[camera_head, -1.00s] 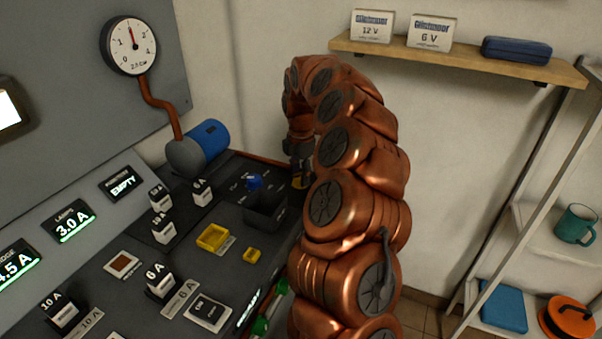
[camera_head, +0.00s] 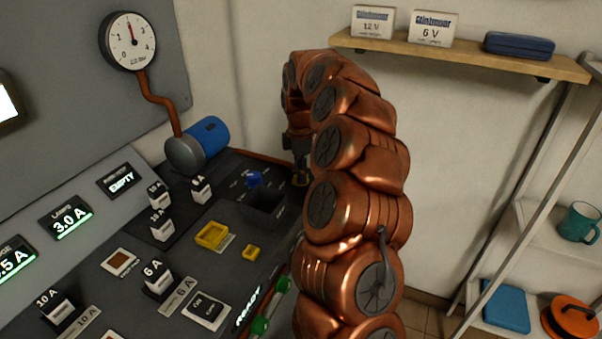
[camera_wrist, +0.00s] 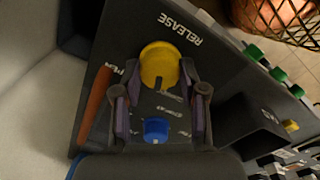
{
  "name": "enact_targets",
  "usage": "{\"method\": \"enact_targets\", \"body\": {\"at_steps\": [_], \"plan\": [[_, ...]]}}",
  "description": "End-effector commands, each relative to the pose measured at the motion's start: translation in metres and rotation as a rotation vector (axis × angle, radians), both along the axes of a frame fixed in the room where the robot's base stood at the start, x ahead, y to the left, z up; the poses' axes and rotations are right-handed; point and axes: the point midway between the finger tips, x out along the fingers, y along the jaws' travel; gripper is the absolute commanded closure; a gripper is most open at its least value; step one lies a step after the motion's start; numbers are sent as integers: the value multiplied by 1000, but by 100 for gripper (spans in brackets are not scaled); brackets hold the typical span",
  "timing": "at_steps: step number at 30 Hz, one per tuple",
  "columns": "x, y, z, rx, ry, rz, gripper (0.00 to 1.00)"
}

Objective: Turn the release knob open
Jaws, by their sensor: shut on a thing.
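The yellow release knob (camera_wrist: 160,64) sits on the dark panel beside the printed word RELEASE in the wrist view. A dark pointer mark shows at its lower edge. My gripper (camera_wrist: 159,72) has one finger on each side of the knob and is shut on it. In the head view my gripper (camera_head: 301,179) is down at the far right edge of the panel. There the knob is mostly hidden by my gripper.
A blue knob (camera_wrist: 155,130) stands close by, between my fingers' bases in the wrist view. A dark open box (camera_head: 266,207) stands left of my gripper. A blue cylinder (camera_head: 208,138) lies behind. Several labelled blocks stand further left.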

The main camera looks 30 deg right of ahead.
Motion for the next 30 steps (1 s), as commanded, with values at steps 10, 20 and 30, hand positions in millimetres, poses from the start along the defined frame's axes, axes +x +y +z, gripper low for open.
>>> {"method": "enact_targets", "body": {"at_steps": [10, 20, 30], "plan": [[0, -1, -2, -2, -3, -331, 93], [1, -1, -2, -2, -4, -645, 93], [2, 0, 0, -1, -9, -940, 93]]}}
